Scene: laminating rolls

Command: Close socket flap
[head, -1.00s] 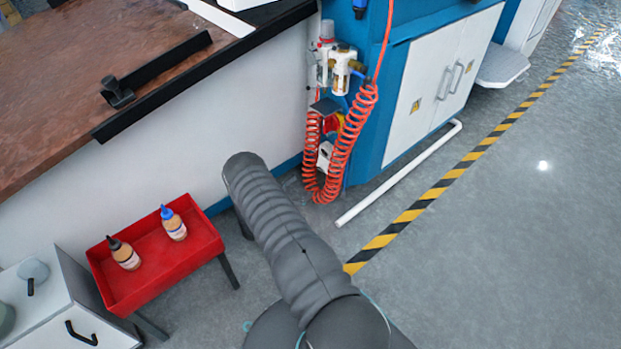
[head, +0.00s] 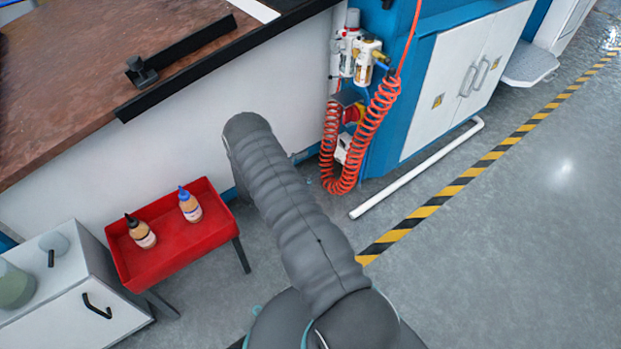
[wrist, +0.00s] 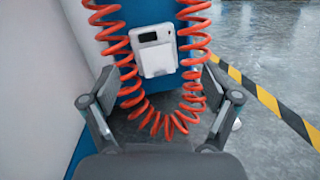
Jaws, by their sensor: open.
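The white socket (wrist: 156,48) is on the blue panel at the upper middle of the wrist view. Its upper part has a dark slot, and a pale plate (wrist: 159,63) sits below; I cannot tell for sure if this is the flap hanging open. The socket also shows small in the head view (head: 343,148), behind the hose. My gripper (wrist: 160,98) is open and empty, its fingers spread left and right, below the socket and apart from it. In the head view my arm hides the gripper.
An orange-red coiled hose (wrist: 159,122) loops around the socket's sides and below it, between the fingers in the picture. A white wall stands left. A red tray (head: 170,255) with two bottles, a white cabinet (head: 75,300) and a workbench (head: 85,75) are nearby.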

